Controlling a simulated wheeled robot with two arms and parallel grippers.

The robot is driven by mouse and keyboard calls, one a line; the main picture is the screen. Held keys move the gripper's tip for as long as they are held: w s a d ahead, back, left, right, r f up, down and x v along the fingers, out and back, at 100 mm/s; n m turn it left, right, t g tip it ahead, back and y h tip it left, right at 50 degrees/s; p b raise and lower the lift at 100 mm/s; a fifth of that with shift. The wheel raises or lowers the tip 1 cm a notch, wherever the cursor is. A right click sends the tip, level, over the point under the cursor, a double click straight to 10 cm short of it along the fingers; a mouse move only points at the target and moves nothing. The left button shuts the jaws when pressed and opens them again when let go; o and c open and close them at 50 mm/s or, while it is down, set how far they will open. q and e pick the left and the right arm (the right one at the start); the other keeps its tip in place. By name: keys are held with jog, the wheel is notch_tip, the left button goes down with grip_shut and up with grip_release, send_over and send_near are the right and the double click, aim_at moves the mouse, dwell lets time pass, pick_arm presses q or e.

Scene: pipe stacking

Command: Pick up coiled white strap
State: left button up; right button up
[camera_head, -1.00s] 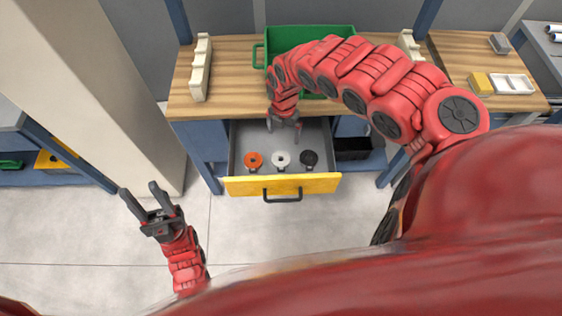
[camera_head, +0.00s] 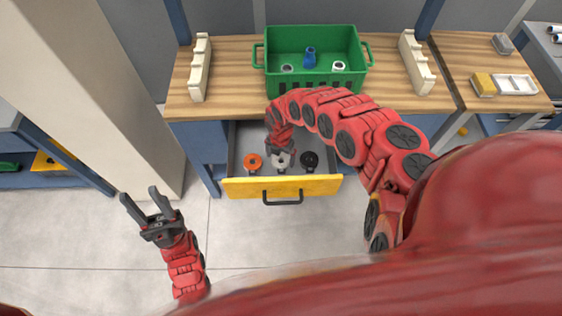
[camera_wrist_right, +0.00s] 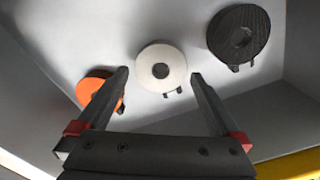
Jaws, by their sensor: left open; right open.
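The coiled white strap (camera_head: 281,160) lies in the open drawer (camera_head: 240,187), between an orange coil (camera_head: 253,161) and a black coil (camera_head: 309,160). In the right wrist view the white coil (camera_wrist_right: 161,68) lies flat, just beyond and between the fingertips. My right gripper (camera_wrist_right: 158,76) is open and empty, its fingers pointing at the drawer floor. In the head view my right gripper (camera_head: 281,154) is over the white coil and partly covers it. My left gripper (camera_head: 147,193) is open and empty, left of the drawer over the floor.
The orange coil (camera_wrist_right: 99,88) is close to the left finger in the right wrist view; the black coil (camera_wrist_right: 239,34) lies right of the white one. A green crate (camera_head: 312,80) with several items stands on the wooden bench (camera_head: 225,68) behind the drawer.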

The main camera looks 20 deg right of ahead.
jog(key=shift+d+f, duration=0.1)
jog(key=shift+f, duration=0.7)
jog(key=c, duration=1.2)
